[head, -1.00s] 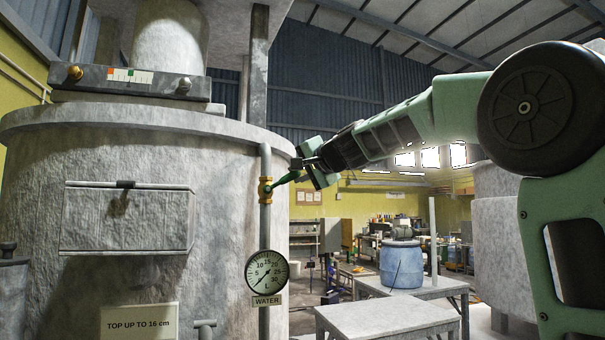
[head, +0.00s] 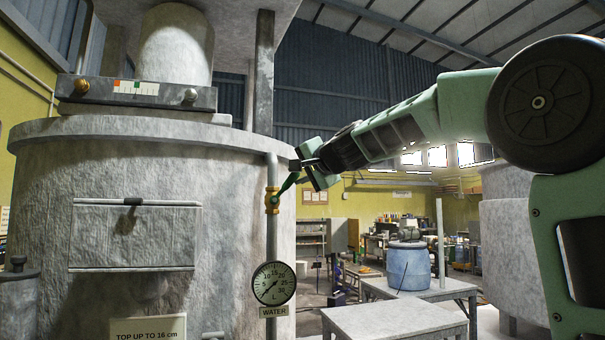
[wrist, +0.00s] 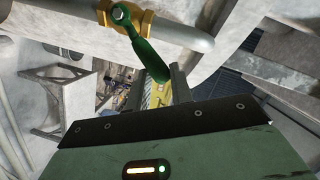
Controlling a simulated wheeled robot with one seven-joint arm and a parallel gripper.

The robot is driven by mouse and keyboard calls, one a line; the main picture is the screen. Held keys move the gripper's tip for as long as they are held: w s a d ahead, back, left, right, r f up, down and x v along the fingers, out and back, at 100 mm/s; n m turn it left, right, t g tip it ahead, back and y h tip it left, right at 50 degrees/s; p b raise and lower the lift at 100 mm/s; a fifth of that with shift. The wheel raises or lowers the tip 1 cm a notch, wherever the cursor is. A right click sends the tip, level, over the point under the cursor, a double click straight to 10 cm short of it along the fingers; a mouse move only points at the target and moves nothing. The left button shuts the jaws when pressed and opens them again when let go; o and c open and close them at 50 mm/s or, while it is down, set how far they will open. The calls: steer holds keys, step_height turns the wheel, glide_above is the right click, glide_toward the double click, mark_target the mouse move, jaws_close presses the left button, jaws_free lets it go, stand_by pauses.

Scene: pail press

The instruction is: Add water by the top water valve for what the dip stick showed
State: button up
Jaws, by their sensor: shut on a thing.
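The top water valve (head: 272,201) is a brass body on a grey upright pipe beside the big grey tank. Its green lever (head: 286,185) slants up and right to my gripper (head: 299,168), which is shut on the lever's outer end. In the wrist view, the brass valve (wrist: 122,16) is at the top and the green lever (wrist: 146,50) runs down to my fingers (wrist: 168,84), which partly hide its end. The round WATER gauge (head: 273,284), marked in litres to 30, sits below; its needle seems to point lower left, near the low end.
A sign (head: 148,329) on the tank (head: 120,165) reads TOP UP TO 16 cm. A box with a coloured scale (head: 137,88) sits on top. At right stand a grey table (head: 394,320) and a blue barrel (head: 409,266) on another table. No dip stick is clearly identifiable.

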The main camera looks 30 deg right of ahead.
steer(key=shift+a+r, duration=0.1)
steer(key=shift+a, duration=0.1)
steer(key=shift+w+a+r+p, duration=0.1)
steer(key=shift+a+p, duration=0.15)
steer(key=shift+p, duration=0.05)
steer(key=o, duration=0.9)
steer(key=shift+a, duration=0.1)
steer(key=shift+c, duration=0.2)
steer(key=s+r+b, duration=0.2)
steer(key=s+b, duration=1)
steer(key=s, duration=0.5)
steer(key=shift+r, duration=0.15)
